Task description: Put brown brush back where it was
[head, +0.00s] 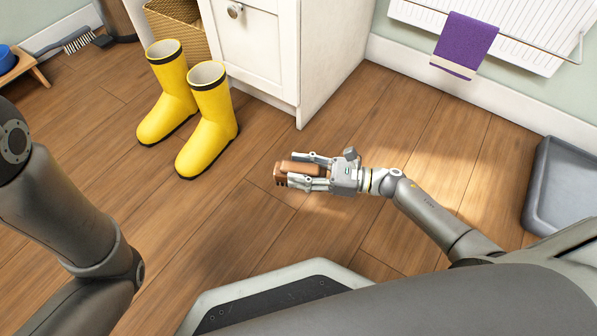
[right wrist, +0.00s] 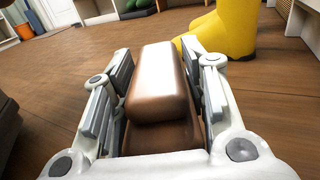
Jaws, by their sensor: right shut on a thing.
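The brown brush (head: 283,172) is in my right gripper (head: 309,172), held over the wooden floor near the middle of the head view. The right gripper is shut on it, with one finger along each side. In the right wrist view the brush's brown, rounded body (right wrist: 158,85) lies between the two fingers (right wrist: 158,95). Its far end is hidden in that view. My left arm comes in from the left in the head view, but its gripper is out of the picture.
Yellow boots (head: 207,120) stand left of the gripper, before a white cabinet (head: 262,50) and wicker basket (head: 178,28). A grey brush (head: 78,40) and blue bowl (head: 6,59) are far left. A purple towel (head: 465,43) hangs on a radiator; a grey tray (head: 565,185) is right.

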